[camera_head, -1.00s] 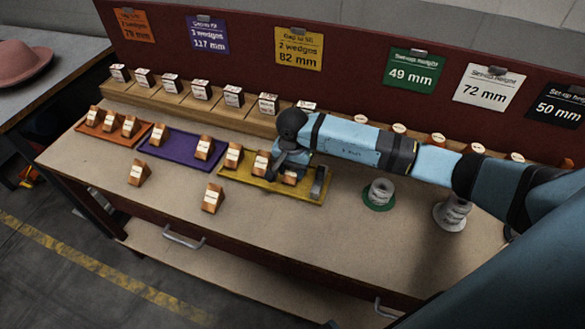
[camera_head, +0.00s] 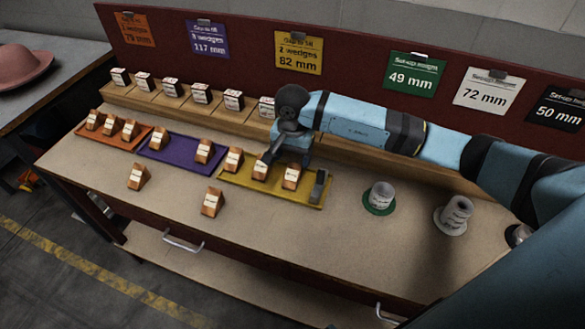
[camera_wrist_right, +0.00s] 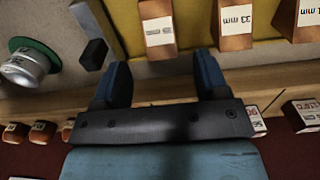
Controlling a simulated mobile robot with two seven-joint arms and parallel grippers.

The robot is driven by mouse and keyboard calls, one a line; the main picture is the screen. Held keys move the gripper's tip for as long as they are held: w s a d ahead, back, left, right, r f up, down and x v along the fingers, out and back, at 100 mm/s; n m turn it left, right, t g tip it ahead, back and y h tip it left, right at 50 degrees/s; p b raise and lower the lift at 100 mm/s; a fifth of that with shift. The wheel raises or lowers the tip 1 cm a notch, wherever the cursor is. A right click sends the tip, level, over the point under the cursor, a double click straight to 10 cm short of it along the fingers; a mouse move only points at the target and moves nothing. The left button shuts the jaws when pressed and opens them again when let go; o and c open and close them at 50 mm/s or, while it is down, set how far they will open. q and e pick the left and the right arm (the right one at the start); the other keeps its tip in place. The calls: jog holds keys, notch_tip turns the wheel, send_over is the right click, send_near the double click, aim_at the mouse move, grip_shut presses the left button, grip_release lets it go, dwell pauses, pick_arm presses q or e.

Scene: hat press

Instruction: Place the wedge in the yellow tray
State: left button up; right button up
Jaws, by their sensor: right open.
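The yellow tray (camera_head: 275,193) lies on the bench and also shows in the wrist view (camera_wrist_right: 275,52). Wooden wedges with white labels stand in it: a right one (camera_head: 291,177), a middle one (camera_head: 260,168) and a left one (camera_head: 233,158) at the tray's left end. In the wrist view the right wedge (camera_wrist_right: 156,28) stands just beyond my fingertips, beside the wedge labelled 33 mm (camera_wrist_right: 236,20). My right gripper (camera_head: 287,159) is open and empty at the tray's back side; its two separated fingers show in the wrist view (camera_wrist_right: 162,66). My left gripper is not in view.
A dark grey block (camera_head: 319,185) stands at the yellow tray's right end. Two loose wedges (camera_head: 138,176) (camera_head: 212,201) stand on the bench front. Purple (camera_head: 165,152) and orange (camera_head: 100,137) trays hold wedges. A wooden rack (camera_head: 185,105) runs behind. A green disc (camera_head: 379,206) carries a pale cylinder.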

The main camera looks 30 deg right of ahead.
aim_at(293, 173)
notch_tip(293, 173, up, 5)
jog(key=shift+f, duration=0.1)
dwell(0.3)
jog(key=shift+s, duration=0.1)
